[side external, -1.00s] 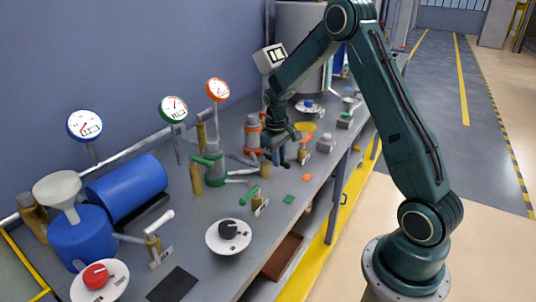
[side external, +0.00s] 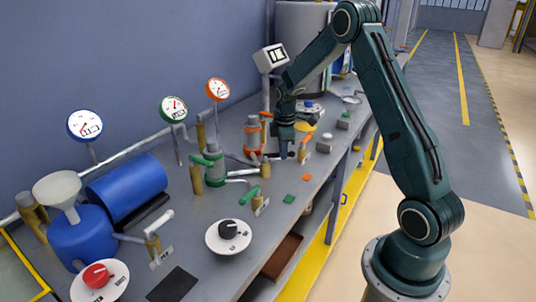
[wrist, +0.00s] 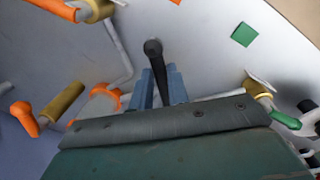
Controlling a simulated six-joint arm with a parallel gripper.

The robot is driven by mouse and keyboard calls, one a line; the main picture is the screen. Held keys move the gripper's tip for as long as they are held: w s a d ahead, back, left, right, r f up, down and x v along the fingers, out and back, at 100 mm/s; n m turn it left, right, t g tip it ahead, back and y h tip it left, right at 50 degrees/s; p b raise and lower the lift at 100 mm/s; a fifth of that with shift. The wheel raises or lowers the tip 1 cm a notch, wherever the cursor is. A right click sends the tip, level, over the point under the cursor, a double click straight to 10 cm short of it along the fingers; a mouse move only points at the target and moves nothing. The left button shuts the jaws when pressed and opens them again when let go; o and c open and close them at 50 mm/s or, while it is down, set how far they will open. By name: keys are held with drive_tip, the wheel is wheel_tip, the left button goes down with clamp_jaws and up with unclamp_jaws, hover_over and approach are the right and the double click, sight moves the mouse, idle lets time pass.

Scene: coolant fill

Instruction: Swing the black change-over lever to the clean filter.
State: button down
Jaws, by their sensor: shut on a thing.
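The black change-over lever (wrist: 153,48) shows in the wrist view, with its round dark knob toward the top and its shaft running down between my fingers. My gripper (wrist: 160,82) is shut on the lever, with one blue-grey finger on each side of the shaft. In the side external view my gripper (side external: 284,154) points down at the bench between the filters, and it hides most of the lever. The green-banded filter (side external: 213,163) stands to its left. The orange-banded filter (side external: 252,135) stands behind it, slightly left.
An orange-handled valve (side external: 324,138) is close on the right. A green-handled valve (side external: 251,195) is in front, to the left. Small green (side external: 289,199) and orange (side external: 306,177) squares lie on the bench. Pipes and gauges line the wall side. The bench's front edge is near.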

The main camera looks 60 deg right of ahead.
drive_tip(key=shift+w+d+n, duration=0.1)
drive_tip(key=shift+d+n, duration=0.05)
drive_tip(key=shift+n, duration=0.15)
drive_tip(key=c, duration=1.3)
unclamp_jaws()
drive_tip(key=shift+c, duration=0.2)
drive_tip(key=shift+r, duration=0.15)
wheel_tip(320, 180, up, 14)
drive_tip(key=s+a, duration=0.1)
drive_tip(key=shift+f, duration=0.25)
drive_tip(key=shift+a, duration=0.15)
